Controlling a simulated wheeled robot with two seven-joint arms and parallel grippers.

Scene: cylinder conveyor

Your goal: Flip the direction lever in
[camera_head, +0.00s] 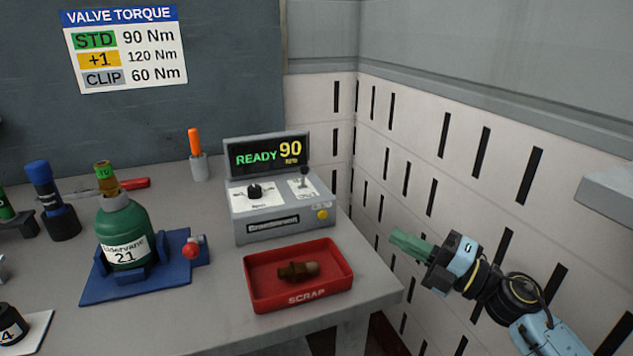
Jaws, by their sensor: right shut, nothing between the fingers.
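The direction lever (304,174) is a small dark stick with a round knob on the right of the grey control box's sloped top. The grey control box (280,228) has a black dial (254,191), a yellow button (322,214) and a display (268,154) reading "READY 90". My right gripper (393,236) with green fingers is shut and empty. It is off the table's right edge, to the right of and lower in the picture than the lever, and apart from it. My left gripper is out of view.
A red scrap tray (326,291) with a brown part (298,271) sits in front of the box. A green cylinder (124,235) stands in a blue holder (105,288) at left. An orange-handled tool (194,142) stands behind. A slotted white wall (500,170) is at right.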

